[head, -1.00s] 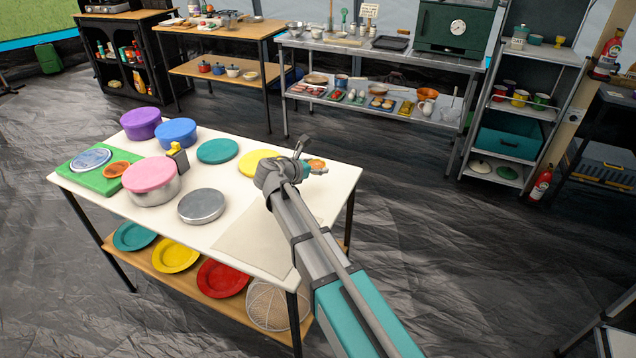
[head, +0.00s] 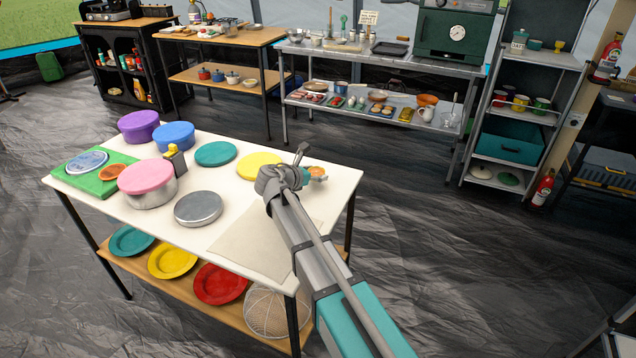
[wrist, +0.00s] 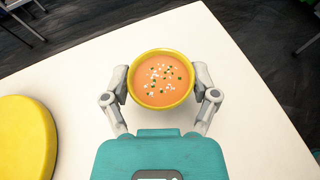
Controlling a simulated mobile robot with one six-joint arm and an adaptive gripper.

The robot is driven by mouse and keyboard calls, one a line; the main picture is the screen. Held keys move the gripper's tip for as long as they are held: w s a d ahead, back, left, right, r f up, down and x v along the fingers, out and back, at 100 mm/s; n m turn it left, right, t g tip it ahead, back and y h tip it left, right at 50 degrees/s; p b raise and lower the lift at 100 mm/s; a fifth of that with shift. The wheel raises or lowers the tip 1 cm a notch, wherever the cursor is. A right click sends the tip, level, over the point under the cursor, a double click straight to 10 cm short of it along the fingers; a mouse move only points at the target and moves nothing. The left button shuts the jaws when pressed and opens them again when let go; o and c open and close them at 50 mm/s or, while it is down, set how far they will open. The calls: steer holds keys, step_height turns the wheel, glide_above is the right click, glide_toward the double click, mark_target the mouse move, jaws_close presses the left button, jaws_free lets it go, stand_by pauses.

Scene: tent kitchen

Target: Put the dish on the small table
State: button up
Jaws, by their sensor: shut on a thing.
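The dish is a small yellow bowl (wrist: 161,105) of orange soup with green and white bits on top. My gripper (wrist: 163,90) is shut on it, one finger on each side, and the bowl looks level.
A yellow disc (head: 259,166) lies left of the bowl. A pink-topped pot (head: 147,184), a round metal tin (head: 198,208) and a green board (head: 88,184) are farther left. Plates and a mesh dome (head: 275,310) are on the lower shelf.

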steer(key=shift+f+b, duration=0.7)
steer(key=shift+f, duration=0.3)
steer(key=shift+f, duration=0.15)
steer(key=o, duration=1.1)
steer(key=shift+o, duration=0.2)
steer(key=shift+r, duration=0.2)
steer(key=shift+s+a+r+p, duration=0.25)
steer(key=shift+s+a+p, duration=0.1)
steer(key=shift+s, duration=0.1)
steer(key=p+v, duration=0.3)
steer(key=v, duration=0.8)
steer(key=shift+p, duration=0.35)
steer(key=shift+f, duration=0.1)
